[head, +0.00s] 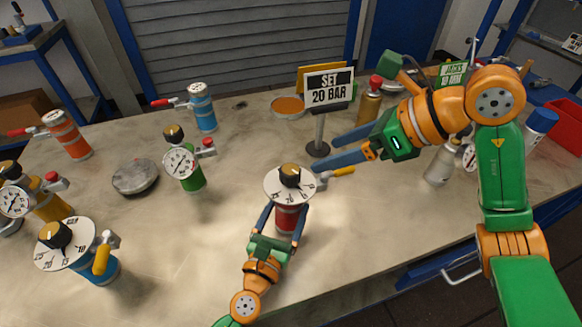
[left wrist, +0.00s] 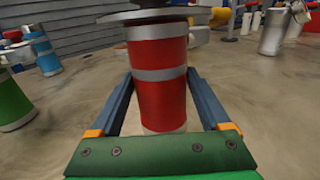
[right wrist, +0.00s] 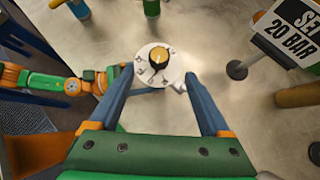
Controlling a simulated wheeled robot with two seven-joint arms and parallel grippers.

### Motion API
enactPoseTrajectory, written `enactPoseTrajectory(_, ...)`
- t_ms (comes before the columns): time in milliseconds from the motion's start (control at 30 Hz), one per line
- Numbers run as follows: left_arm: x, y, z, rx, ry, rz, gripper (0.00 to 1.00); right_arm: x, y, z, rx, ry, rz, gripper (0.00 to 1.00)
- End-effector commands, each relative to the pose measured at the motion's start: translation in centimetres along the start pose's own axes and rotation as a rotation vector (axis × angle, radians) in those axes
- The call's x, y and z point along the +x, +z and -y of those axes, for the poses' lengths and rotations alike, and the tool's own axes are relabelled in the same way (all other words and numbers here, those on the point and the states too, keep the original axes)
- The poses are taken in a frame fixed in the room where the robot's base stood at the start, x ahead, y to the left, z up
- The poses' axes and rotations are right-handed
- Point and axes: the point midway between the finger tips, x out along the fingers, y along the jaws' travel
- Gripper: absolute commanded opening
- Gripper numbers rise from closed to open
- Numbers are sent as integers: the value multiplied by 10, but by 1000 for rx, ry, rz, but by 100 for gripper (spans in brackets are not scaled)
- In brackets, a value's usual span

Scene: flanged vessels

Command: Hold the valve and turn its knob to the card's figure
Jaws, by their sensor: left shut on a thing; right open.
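The red valve (head: 286,218) stands upright on the table, with a white dial (head: 272,183) and a black knob with a gold top (head: 290,172). My left gripper (head: 285,213) is shut on its red body; the left wrist view shows a finger on each side of the body (left wrist: 160,95). My right gripper (head: 327,152) is open and empty, up and right of the knob. In the right wrist view the knob (right wrist: 158,58) appears between and beyond its fingertips. The card (head: 329,88) reads "SET 20 BAR". The knob's exact setting is too small to read.
A blue valve with a similar dial (head: 62,245) stands at left. A green gauge vessel (head: 185,168), a grey flange disc (head: 135,177) and an orange dish (head: 288,107) are on the table. The card's post (head: 319,132) stands close to my right gripper. The front middle is clear.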

Motion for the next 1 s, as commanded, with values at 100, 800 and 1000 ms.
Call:
enactPoseTrajectory(100,0,-1,0,0,0,-3,0,12,-2,-2,-5,3,-21,81)
enactPoseTrajectory(800,0,-1,0,0,0,-3,0,118,-3,-1,-7,-2,-15,81)
enactPoseTrajectory(1000,0,-2,0,0,0,-3,0,118,-3,-1,-7,-2,-15,49)
